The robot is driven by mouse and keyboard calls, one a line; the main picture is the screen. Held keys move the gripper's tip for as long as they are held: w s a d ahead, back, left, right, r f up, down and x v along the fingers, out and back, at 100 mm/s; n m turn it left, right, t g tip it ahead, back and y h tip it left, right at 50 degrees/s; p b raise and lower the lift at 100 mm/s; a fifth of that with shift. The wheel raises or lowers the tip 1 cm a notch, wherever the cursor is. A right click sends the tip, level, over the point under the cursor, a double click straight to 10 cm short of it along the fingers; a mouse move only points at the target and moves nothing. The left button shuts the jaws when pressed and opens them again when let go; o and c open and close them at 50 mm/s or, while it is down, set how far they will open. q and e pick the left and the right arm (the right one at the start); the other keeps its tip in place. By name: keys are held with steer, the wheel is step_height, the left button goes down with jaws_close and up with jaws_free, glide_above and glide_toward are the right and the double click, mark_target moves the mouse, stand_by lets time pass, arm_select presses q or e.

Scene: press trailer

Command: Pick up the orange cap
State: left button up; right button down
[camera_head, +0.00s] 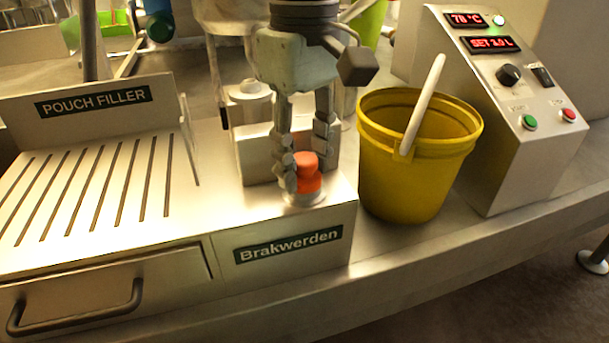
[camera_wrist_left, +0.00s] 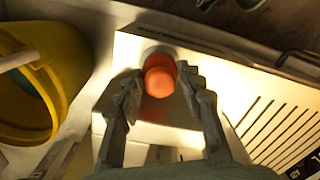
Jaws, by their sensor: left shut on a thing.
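The orange cap (camera_head: 307,170) sits at the front right corner of the pouch filler's metal top, above the Brakwerden label, on a round metal base (camera_head: 303,197). My left gripper (camera_head: 305,172) comes down from above with its fingers on either side of the cap, and it is shut on the cap. In the left wrist view the cap (camera_wrist_left: 160,77) shows between the two fingertips (camera_wrist_left: 160,82). I cannot tell whether the cap still touches the base. My right gripper is in neither view.
A yellow bucket (camera_head: 373,160) with a white handle stands close to the right of the cap. A control box (camera_head: 500,140) with red displays stands further right. The slotted drip tray (camera_head: 95,190) lies to the left. A metal block (camera_head: 255,150) stands just behind the gripper.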

arm_select(q)
steer(key=shift+c, duration=0.7)
